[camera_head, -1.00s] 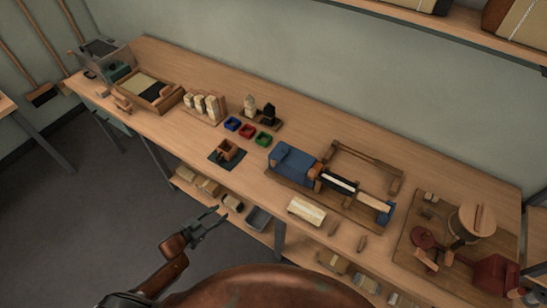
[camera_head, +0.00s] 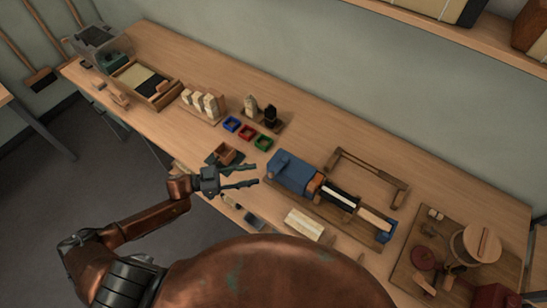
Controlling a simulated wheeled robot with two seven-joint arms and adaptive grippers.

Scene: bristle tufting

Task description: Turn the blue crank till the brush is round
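The tufting machine has a blue housing (camera_head: 292,173) at its left end and a small blue block (camera_head: 387,232) at its right end, on a wooden base. I cannot tell a separate crank handle from the housing at this size. The brush (camera_head: 341,196) lies along the machine, with black and white bristles between brown wooden parts; whether it is round is too small to tell. My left gripper (camera_head: 257,174) is open and empty, its two fingers spread and pointing right, just left of the blue housing in the picture. My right gripper is not in view.
A wooden frame (camera_head: 367,172) stands behind the machine. Blue (camera_head: 231,124), red (camera_head: 246,132) and green (camera_head: 263,142) trays sit to its left. A pale block (camera_head: 304,224) lies in front. A wooden board (camera_head: 407,276) with a round drum (camera_head: 476,243) is at right.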

